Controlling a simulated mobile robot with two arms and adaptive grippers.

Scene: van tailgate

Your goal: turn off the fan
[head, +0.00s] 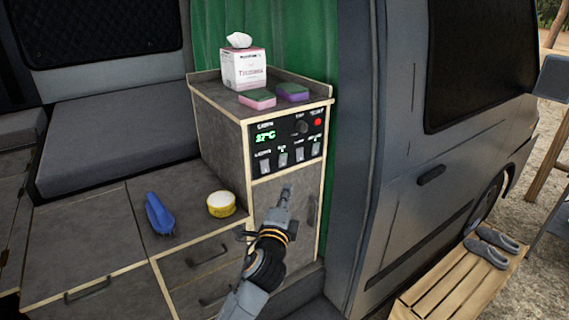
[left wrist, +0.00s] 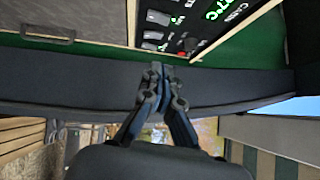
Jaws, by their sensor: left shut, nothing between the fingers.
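A black control panel (head: 288,157) is set in the upper front of the grey cabinet. It has a green display (head: 265,138), a dark knob (head: 301,127), a red light (head: 318,122) and a row of several rocker switches (head: 283,159). The small labels are too blurred to tell which switch is the fan's. My left gripper (head: 287,190) is shut and empty, in front of the cabinet door and below the switch row. In the left wrist view the gripper (left wrist: 160,68) points toward the panel (left wrist: 192,20), which shows upside down at the top. My right gripper is not in view.
A tissue box (head: 243,70) and two sponges (head: 257,99) stand on the cabinet top. A blue brush (head: 159,213) and a yellow tape roll (head: 221,204) lie on the lower counter to the left. The van's side (head: 420,180) stands to the right.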

